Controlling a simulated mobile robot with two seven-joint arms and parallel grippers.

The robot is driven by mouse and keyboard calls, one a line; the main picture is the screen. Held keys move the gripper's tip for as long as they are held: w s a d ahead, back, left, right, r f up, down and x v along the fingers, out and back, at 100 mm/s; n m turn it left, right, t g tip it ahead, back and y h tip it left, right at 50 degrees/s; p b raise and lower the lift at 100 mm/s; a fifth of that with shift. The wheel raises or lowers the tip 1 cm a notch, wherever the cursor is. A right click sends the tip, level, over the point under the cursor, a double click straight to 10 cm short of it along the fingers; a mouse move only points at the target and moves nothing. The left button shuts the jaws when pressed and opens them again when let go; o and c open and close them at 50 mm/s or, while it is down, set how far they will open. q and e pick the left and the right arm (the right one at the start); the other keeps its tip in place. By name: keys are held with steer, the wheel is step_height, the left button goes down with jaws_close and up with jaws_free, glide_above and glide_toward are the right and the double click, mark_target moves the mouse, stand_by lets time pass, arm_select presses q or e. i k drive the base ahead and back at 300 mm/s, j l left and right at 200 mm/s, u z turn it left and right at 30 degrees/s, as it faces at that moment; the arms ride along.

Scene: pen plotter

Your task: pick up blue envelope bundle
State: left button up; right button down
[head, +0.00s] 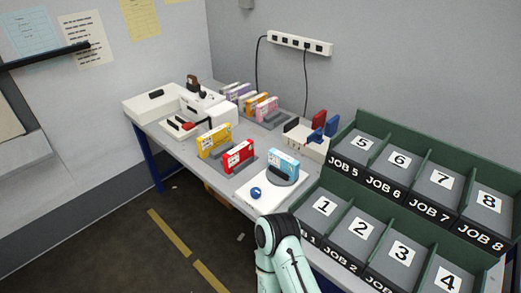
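The disc sits on a white plate (262,182) at the front of the table. One of my arms, pale teal with a dark joint, rises from the bottom of the head view, just below the plate. No fingertips show on it, and I see neither gripper.
Yellow (214,140) and red (238,156) bundles stand left of the plate. A blue knob (256,193) is on the plate's front. A green-walled job tray rack (357,118) fills the right. A white holder (305,141) with red and blue items stands behind.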

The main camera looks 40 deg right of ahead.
mark_target(287, 164)
steer(key=i, duration=1.65)
steer(key=i+z, duration=0.25)
steer(key=z, duration=0.15)
steer(key=i+j+z, duration=0.1)
steer(key=z, duration=0.25)
steer(key=i+j+z, duration=0.2)
steer(key=z, duration=0.2)
steer(key=i+z, duration=0.1)
steer(key=z, duration=1.65)
